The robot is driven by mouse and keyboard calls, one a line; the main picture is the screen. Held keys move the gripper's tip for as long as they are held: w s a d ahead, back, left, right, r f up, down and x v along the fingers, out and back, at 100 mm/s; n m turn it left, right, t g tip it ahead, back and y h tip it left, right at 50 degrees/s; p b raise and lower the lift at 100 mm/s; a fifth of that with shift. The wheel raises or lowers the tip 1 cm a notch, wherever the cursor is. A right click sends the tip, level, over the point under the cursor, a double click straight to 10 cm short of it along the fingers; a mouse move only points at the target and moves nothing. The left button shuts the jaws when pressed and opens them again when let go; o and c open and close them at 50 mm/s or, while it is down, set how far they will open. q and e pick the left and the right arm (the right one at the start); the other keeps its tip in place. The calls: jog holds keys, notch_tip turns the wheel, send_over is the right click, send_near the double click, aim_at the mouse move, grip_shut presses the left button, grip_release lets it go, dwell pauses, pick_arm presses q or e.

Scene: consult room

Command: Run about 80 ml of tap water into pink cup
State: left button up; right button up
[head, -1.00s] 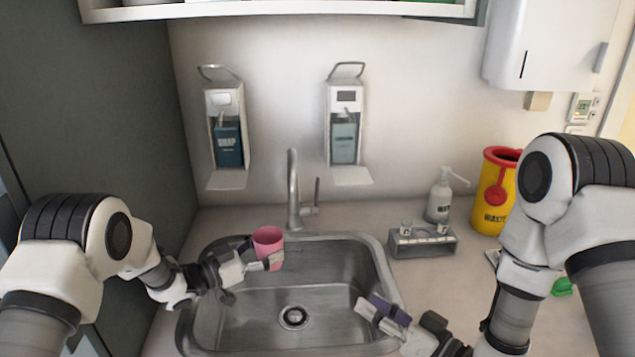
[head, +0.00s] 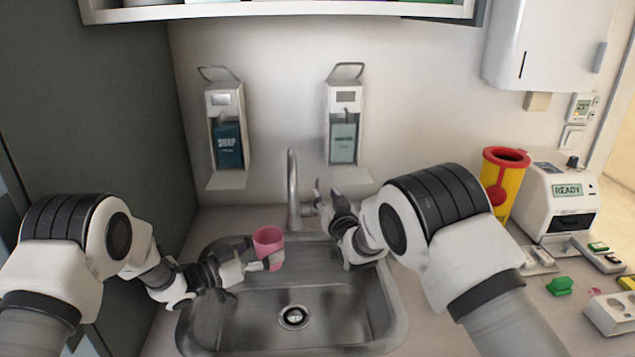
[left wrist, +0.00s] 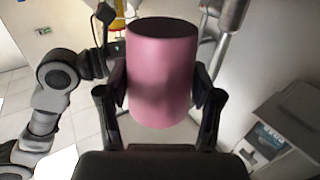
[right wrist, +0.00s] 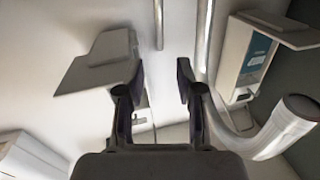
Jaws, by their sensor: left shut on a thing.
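The pink cup (head: 268,247) is upright over the left back part of the steel sink (head: 345,334). My left gripper (head: 262,264) is shut on it; the left wrist view shows a finger on each side of the cup (left wrist: 162,75). Its inside is dark, so its contents cannot be told. The tap (head: 293,190) stands behind the sink, slightly right of the cup. My right gripper (head: 328,195) is beside the tap, in front of its lever. In the right wrist view the fingers are apart and empty, with the spout (right wrist: 282,130) to their right and a thin rod (right wrist: 158,22) ahead.
A yellow waste bin (head: 500,190) and a white device (head: 558,200) stand right. A dark cabinet side (head: 110,120) bounds the left.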

aim_at(318, 183)
jog(key=w, duration=0.3)
jog(key=w+a, duration=0.1)
jog(key=w, duration=0.4)
jog(key=shift+w+a+f, duration=0.1)
jog(key=shift+w+a, duration=0.2)
jog(key=shift+c, duration=0.3)
grip_shut()
jog(key=shift+s, duration=0.1)
